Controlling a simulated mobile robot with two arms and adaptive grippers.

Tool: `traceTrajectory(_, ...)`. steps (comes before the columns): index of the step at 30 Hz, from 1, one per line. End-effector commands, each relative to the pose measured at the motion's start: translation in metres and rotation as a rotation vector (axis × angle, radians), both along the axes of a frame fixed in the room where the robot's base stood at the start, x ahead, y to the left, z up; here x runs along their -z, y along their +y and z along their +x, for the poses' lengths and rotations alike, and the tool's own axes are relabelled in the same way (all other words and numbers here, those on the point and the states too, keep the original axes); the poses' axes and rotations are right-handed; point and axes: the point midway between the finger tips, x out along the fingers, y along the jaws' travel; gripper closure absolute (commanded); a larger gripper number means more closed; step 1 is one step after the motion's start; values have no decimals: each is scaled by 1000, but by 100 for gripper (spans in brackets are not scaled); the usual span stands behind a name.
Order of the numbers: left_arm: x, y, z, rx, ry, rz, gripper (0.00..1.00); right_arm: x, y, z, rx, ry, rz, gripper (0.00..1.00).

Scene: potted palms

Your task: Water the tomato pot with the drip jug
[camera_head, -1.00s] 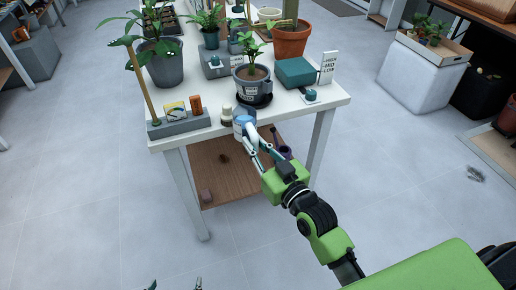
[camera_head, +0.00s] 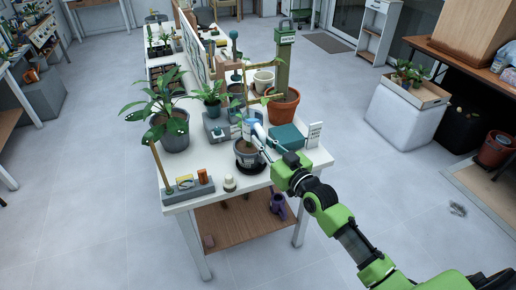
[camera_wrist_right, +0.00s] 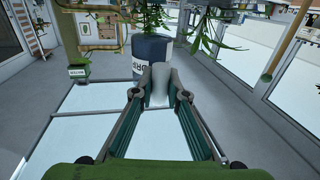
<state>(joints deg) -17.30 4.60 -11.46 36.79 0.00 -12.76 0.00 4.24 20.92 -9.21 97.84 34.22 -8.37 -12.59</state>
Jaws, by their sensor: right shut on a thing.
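My right gripper (camera_head: 264,138) is shut on the blue-and-white drip jug (camera_head: 254,124), just above the grey pot on the table. In the right wrist view the jug (camera_wrist_right: 150,48) shows dark blue and white bands with partly hidden lettering; the fingers (camera_wrist_right: 160,92) close on its pale grey part. The grey pot (camera_head: 247,158), apparently the tomato pot, has dark soil and a pale label too small to read. It stands on a dark saucer (camera_head: 251,169). The jug and gripper cover much of its plant. I cannot tell whether water flows. My left gripper is out of view.
A teal box (camera_head: 287,137) and small white sign (camera_head: 314,134) stand to the right. A terracotta pot (camera_head: 283,106) is behind; a large grey pot (camera_head: 173,138) is left. A grey holder (camera_head: 188,191) lies along the front edge. A purple can (camera_head: 278,204) sits on the lower shelf.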

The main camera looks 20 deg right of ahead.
Motion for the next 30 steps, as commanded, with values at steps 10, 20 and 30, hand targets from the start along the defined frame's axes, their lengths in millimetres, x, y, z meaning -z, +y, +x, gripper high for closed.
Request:
traceTrajectory(10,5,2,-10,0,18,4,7,14,-3,2,2,28,0,100)
traceTrajectory(20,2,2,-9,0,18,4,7,41,-3,0,2,100,-4,100)
traceTrajectory(30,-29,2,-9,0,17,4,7,57,-3,-3,1,215,-7,100)
